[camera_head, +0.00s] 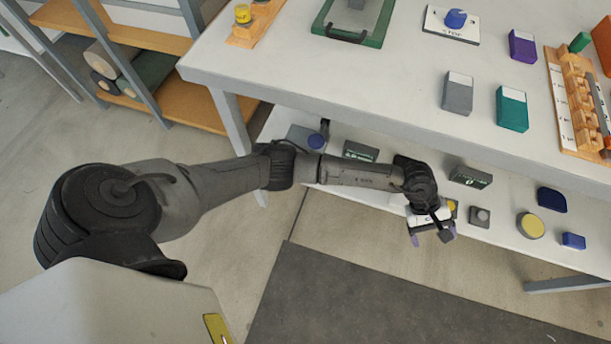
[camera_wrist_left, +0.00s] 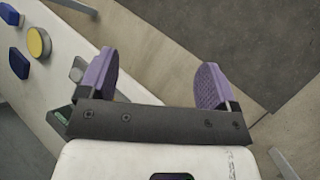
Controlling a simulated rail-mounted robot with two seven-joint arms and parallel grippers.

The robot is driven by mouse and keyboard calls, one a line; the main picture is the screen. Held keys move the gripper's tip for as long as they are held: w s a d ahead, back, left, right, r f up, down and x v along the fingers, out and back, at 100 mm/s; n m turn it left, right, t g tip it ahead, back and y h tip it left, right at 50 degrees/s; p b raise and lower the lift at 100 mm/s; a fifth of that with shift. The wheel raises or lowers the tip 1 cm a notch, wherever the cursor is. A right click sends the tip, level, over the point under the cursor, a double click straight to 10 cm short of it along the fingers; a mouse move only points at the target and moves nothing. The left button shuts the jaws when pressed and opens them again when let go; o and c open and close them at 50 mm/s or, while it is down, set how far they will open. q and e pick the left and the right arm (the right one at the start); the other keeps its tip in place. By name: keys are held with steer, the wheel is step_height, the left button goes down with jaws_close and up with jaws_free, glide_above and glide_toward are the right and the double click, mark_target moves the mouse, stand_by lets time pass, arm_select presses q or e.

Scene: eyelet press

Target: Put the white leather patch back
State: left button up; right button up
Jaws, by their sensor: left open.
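My left gripper (camera_head: 432,235) hangs just past the front edge of the lower shelf, over the floor. In the left wrist view its two purple fingers (camera_wrist_left: 155,82) are wide apart with only floor between them, so it is open and empty. I cannot pick out a white leather patch in either view. My right gripper is not in view.
The lower shelf (camera_head: 500,232) holds a yellow-topped round piece (camera_head: 531,226), a dark blue piece (camera_head: 552,199), a smaller blue piece (camera_head: 573,241) and a grey piece (camera_head: 480,217). The tabletop (camera_head: 330,75) overhangs it. A dark mat (camera_head: 390,305) lies on the floor.

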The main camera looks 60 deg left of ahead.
arm_select(q)
steer(key=s+d+r+n+t+h, duration=0.45)
steer(key=r+n+t+h, duration=0.45)
steer(key=n, duration=0.4)
steer(key=a+r+n+t+y, duration=0.45)
steer(key=a+n+t, duration=0.2)
steer(key=n, duration=0.75)
steer(key=s+a+f+n+g+y, duration=0.1)
steer(key=s+a+f+n+y, duration=0.5)
steer(key=n, duration=0.6)
steer(key=s+a+f+n+g+y, duration=0.25)
steer(key=a+f+n+y, duration=0.25)
steer(key=a+n+y, duration=0.5)
steer(key=s+f+n+g+h, duration=0.1)
steer(key=s+n+g, duration=0.3)
steer(key=s, duration=0.5)
steer(key=s+f+n+g+h, duration=0.2)
steer(key=s+f+n+g, duration=0.2)
steer(key=s, duration=0.6)
steer(key=shift+s+a+f+n+g, duration=0.25)
steer(key=shift+a+n+g, duration=0.15)
steer(key=shift+n+g, duration=0.3)
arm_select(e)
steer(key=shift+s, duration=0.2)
